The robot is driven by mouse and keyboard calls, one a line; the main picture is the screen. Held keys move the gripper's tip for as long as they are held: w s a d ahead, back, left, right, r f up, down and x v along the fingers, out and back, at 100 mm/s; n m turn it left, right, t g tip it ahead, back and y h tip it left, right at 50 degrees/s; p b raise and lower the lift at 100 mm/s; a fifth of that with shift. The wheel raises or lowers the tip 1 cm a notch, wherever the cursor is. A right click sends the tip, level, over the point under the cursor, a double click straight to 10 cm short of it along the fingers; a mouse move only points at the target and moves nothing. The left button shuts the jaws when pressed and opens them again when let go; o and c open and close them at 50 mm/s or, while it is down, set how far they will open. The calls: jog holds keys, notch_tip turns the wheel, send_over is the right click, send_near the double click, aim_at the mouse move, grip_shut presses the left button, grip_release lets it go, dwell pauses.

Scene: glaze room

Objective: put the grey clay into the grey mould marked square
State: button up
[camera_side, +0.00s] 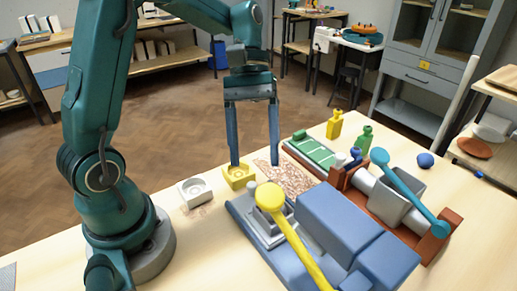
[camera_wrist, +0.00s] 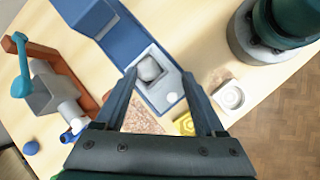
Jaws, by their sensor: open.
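My gripper (camera_side: 255,164) is open and empty. Its fingers point down above the table, beside the yellow mould and behind the blue press in the side view. In the wrist view my gripper (camera_wrist: 160,76) has its fingertips on either side of a rounded grey lump (camera_wrist: 150,67), which looks like the clay. The lump sits in a square grey holder on the blue press (camera_wrist: 122,38). In the side view a yellow knob hides it. A pale grey mould (camera_side: 195,190) with a round recess lies left of my gripper, also in the wrist view (camera_wrist: 229,96). I cannot read any mark.
The yellow mould (camera_side: 238,178) lies near my left fingertip. The blue press (camera_side: 345,222) carries a long yellow lever (camera_side: 298,244). A brown stand (camera_side: 392,213) with a grey box and teal lever (camera_side: 408,192) is on the right. Bottles (camera_side: 334,125) stand behind.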

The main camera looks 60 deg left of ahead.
jog(key=s+r+m+t+y, duration=0.2)
jog(key=s+m+t+y, duration=0.3)
jog(key=s+m+t, duration=0.2)
jog(key=shift+a+r+m+t+y, duration=0.2)
jog(key=shift+a+m+t+y, duration=0.1)
jog(key=shift+m+t, duration=0.4)
jog(key=shift+s, duration=0.1)
